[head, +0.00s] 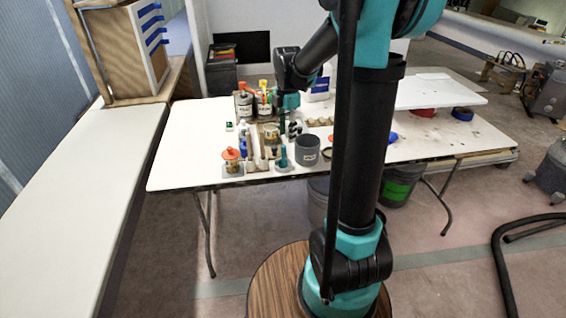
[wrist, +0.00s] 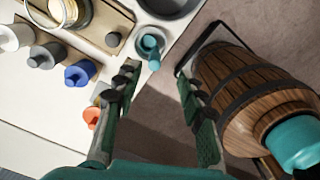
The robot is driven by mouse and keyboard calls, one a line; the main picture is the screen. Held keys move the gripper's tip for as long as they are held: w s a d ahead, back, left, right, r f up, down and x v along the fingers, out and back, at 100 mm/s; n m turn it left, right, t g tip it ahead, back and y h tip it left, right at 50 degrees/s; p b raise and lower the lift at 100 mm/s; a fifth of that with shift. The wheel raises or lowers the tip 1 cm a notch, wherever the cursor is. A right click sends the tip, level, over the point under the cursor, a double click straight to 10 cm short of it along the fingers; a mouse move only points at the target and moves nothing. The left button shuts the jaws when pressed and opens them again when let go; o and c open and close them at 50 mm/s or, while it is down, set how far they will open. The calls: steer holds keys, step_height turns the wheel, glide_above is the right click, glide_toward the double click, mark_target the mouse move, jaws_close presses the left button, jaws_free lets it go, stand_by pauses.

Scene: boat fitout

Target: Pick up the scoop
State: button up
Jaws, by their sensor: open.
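A small teal item (wrist: 150,44) with a round hollow end and a short stub looks like the scoop; I cannot be sure. In the wrist view it is near the white table's edge, just beyond my fingertips. A teal upright piece (head: 283,158) near the front edge in the head view appears to be the same thing. My gripper (wrist: 160,80) is open and empty, its fingers spread wide. In the head view my gripper (head: 288,112) hangs above the cluttered part of the table, partly hidden among the items.
A grey pot (head: 307,150) stands right beside the teal piece. An orange-lidded jar (head: 231,160) is to its left. Several small bottles, including a blue one (wrist: 80,73), stand close by. The table (head: 180,150) is clear at its left end.

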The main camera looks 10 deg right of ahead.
mark_target(285, 155)
steer(key=shift+w+a+f, duration=0.15)
steer(key=shift+f, duration=2.6)
steer(key=shift+w+a+f, duration=0.15)
steer(key=shift+f, duration=2.6)
jaws_close()
